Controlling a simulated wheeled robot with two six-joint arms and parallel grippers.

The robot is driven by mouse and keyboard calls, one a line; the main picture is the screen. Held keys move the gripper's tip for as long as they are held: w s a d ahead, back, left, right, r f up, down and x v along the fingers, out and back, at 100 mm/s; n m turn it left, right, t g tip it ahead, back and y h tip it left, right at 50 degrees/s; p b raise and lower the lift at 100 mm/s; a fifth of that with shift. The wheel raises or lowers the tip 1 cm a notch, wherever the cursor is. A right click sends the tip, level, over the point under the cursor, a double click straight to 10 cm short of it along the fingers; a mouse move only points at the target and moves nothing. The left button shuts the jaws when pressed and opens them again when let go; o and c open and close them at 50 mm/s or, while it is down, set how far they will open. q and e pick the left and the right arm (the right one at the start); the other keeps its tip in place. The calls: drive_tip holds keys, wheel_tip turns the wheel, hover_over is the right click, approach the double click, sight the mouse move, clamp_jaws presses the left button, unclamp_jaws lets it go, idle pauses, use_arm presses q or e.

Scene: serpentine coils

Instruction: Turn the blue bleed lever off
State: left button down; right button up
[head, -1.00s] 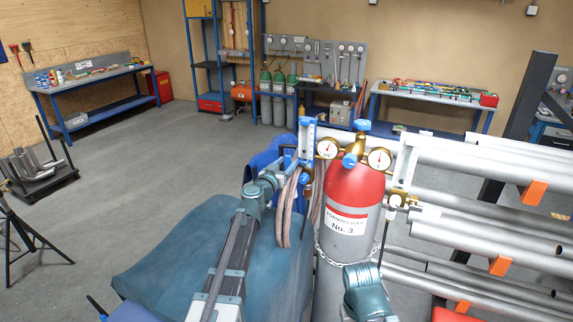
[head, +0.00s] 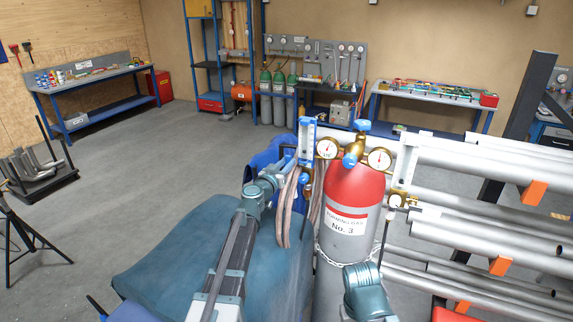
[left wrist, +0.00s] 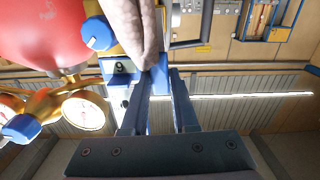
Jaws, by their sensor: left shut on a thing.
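The red-topped gas cylinder (head: 352,190) marked No. 3 stands at the centre right of the head view, with two gauges, a brass regulator (head: 354,150) and a blue top knob. A clear flowmeter with blue ends (head: 307,140) stands left of the gauges. My left gripper (left wrist: 160,80) reaches just below that flowmeter. Hoses hide the fingertips in the head view. My right gripper is not in view.
Hoses (head: 284,212) hang close by my left gripper; one passes near its fingertips in the left wrist view (left wrist: 133,25). A chain (head: 335,260) circles the cylinder. Long grey pipes (head: 470,190) on a rack fill the right side.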

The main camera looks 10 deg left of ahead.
use_arm(q)
drive_tip(key=shift+a, duration=0.1)
idle(0.7)
drive_tip(key=w+a+f+n+b, duration=0.1)
drive_tip(key=a+f+n+b, duration=0.4)
drive_tip(key=n, duration=1.2)
drive_tip(key=shift+a+f+b, duration=0.35)
drive_tip(key=shift+f+b, duration=0.35)
drive_tip(key=shift+n, duration=0.3)
drive_tip(key=c, duration=0.7)
unclamp_jaws()
drive_tip(key=s+a, duration=0.1)
drive_tip(key=s, duration=0.8)
drive_tip(key=s+a, duration=0.1)
drive_tip(key=s, duration=0.3)
drive_tip(key=shift+s+a, duration=0.3)
